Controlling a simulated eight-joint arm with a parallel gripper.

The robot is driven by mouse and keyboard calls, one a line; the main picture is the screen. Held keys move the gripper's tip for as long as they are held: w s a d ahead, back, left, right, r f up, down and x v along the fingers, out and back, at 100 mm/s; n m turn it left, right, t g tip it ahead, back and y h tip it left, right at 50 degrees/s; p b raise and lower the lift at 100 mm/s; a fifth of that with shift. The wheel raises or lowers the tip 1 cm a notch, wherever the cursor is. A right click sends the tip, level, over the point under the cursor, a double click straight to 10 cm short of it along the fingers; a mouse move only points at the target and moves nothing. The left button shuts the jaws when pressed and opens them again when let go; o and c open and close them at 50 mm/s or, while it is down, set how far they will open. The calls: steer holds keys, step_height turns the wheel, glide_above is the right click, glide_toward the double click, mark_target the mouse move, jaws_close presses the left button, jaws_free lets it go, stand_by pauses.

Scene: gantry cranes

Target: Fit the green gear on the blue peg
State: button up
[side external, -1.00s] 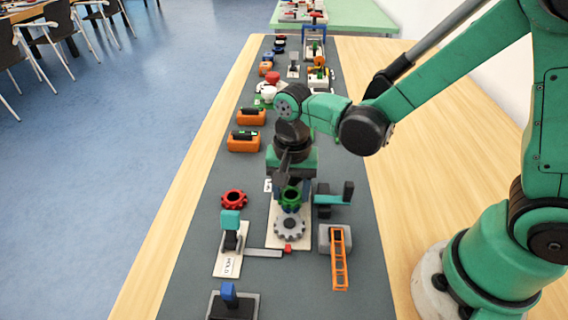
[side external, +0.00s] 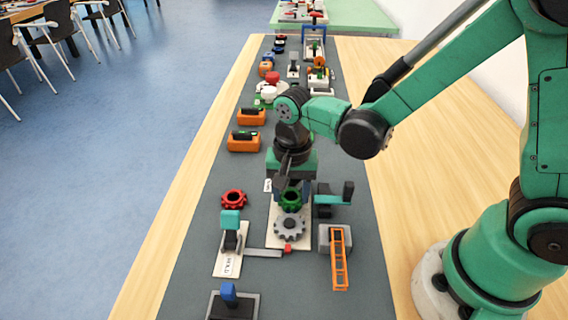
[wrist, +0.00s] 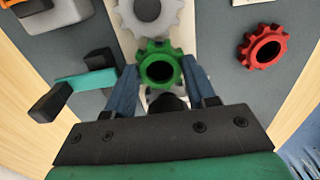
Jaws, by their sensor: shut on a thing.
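The green gear (side external: 290,198) is held between the fingertips of my gripper (side external: 291,190), right behind the grey gear in the side view. In the wrist view the green gear (wrist: 146,73) sits between the two fingers of my gripper (wrist: 161,76), its dark centre hole showing. The gripper is shut on it. The grey gear (side external: 289,236) lies on a pale base plate (side external: 276,240); it also shows in the wrist view (wrist: 130,15). I cannot make out the blue peg; the gear and gripper hide that part of the plate. Whether the gear touches the plate or a peg is unclear.
A red gear (side external: 233,198) lies to the left on the grey mat (side external: 200,235). A teal-and-black crank piece (side external: 333,200) stands close on the right. A teal-topped post (side external: 230,230) and an orange ladder-like piece (side external: 339,260) stand nearer the camera.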

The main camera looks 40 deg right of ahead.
steer(key=shift+f, duration=0.5)
stand_by(0.3)
steer(key=o, duration=1.3)
steer(key=shift+c, duration=0.2)
steer(key=shift+r, duration=3.5)
steer(key=shift+s+d+r, duration=0.1)
steer(key=shift+d+r, duration=0.15)
steer(key=shift+r, duration=0.05)
steer(key=s+d+r+n+t, duration=0.3)
steer(key=d+r+n+t, duration=0.2)
steer(key=n, duration=0.4)
steer(key=shift+d+t, duration=0.9)
steer(key=shift+t, duration=0.2)
